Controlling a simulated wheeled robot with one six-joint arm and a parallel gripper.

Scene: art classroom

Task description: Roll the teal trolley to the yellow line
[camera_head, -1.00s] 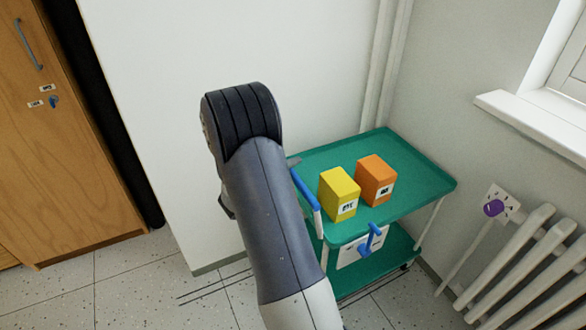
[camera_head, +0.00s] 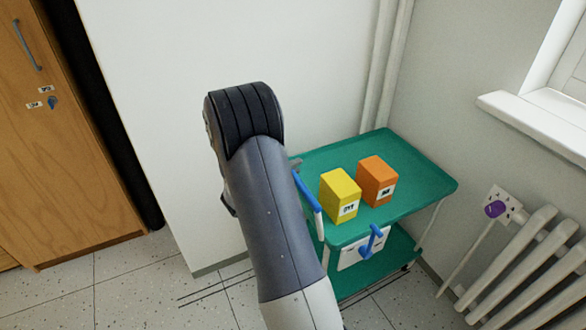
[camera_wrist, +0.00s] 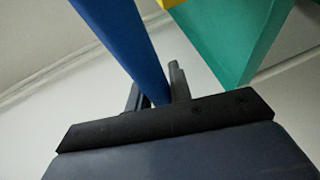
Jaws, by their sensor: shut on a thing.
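The teal trolley (camera_head: 425,193) stands in the corner by the wall, with a yellow box (camera_head: 336,193) and an orange box (camera_head: 376,180) on its top shelf. Its blue handle (camera_head: 308,191) is at the left end, partly behind my arm in the head view. In the wrist view my gripper (camera_wrist: 156,92) is shut on the blue handle (camera_wrist: 120,37), with one finger on each side of the bar. The trolley's teal side (camera_wrist: 238,40) shows just beyond it. My arm hides the gripper in the head view. No yellow line shows clearly.
A radiator (camera_head: 525,255) and a wall socket with a purple plug (camera_head: 496,208) are close to the trolley's right. A wooden cupboard (camera_head: 60,150) stands at the far left. The tiled floor (camera_head: 130,285) is clear at the lower left.

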